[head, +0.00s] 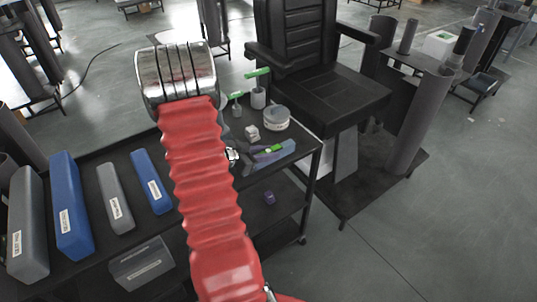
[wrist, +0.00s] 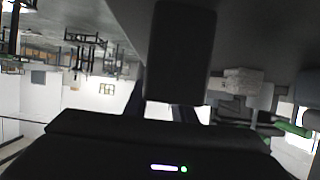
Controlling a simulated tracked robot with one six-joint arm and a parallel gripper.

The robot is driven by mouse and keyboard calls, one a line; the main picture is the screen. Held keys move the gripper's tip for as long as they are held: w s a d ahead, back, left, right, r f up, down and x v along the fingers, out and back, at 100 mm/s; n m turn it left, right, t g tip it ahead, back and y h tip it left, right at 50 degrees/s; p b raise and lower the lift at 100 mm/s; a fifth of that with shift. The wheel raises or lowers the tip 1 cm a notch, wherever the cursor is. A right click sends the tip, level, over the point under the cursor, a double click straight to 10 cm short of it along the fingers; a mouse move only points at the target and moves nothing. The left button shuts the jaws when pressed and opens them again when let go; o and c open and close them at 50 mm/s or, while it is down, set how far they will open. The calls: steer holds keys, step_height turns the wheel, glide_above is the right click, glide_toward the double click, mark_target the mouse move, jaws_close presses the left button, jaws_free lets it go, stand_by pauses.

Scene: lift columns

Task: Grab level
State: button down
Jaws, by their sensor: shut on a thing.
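A slim blue-grey bar with a green part, which looks like the level (head: 270,153), lies at the right end of the dark table in the head view. My red ribbed arm covers most of the gripper there; only a small silvery part shows beside the bar's left end. In the wrist view my gripper (wrist: 178,52) is a dark block at the centre, above a dark housing with a small light. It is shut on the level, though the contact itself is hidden.
On the table are grey and blue boxes (head: 70,205), a round tin (head: 276,118), a small pale block (head: 252,132) and green-handled tools (head: 258,92). A black chair (head: 325,90) stands behind. Floor at the right front is clear.

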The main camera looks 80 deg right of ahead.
mark_target(268, 151)
step_height(268, 151, up, 10)
steer(key=shift+f, duration=0.1)
stand_by(0.4)
